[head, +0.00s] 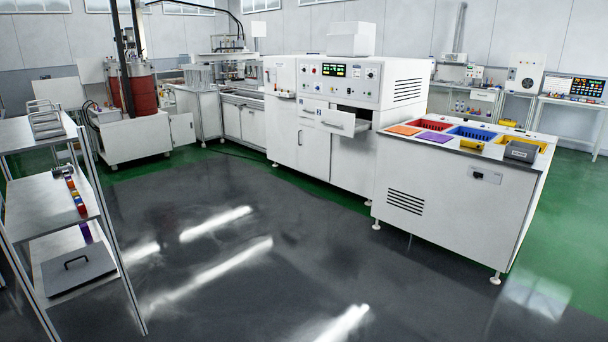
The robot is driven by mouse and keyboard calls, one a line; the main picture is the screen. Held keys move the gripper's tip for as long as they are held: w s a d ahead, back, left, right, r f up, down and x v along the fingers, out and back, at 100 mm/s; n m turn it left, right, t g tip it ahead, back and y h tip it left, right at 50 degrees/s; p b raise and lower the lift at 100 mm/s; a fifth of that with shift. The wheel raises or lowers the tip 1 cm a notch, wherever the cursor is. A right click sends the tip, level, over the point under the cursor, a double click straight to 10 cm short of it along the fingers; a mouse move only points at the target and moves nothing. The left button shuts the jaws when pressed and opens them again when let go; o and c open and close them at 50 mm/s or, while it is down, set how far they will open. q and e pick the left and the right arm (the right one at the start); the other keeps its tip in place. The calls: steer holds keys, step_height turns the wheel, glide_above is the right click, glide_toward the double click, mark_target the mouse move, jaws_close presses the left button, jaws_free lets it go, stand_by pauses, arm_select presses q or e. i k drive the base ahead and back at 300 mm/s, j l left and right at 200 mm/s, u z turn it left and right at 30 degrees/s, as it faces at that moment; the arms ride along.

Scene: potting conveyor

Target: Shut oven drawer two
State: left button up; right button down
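The white oven cabinet (285,133) stands in the middle of the room in the head view. Its upper front carries a control panel with a lit green display (334,70). Below the panel, one drawer (341,121) with a bar handle sticks out to the front right, so it is open. A dark gap shows above and behind it. A second drawer front to its left (308,113) looks flush with the cabinet. No drawer number can be read. Neither of my grippers shows in this view.
A white bench (440,205) with red, blue and yellow bins stands right of the oven. A shelf rack (48,190) is at the near left. Red drums (138,92) on a white base stand at the back left. The dark floor (240,260) before the oven is clear.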

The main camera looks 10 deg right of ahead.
mark_target(341, 123)
steer(key=i+z, duration=0.45)
steer(key=i, duration=1.9)
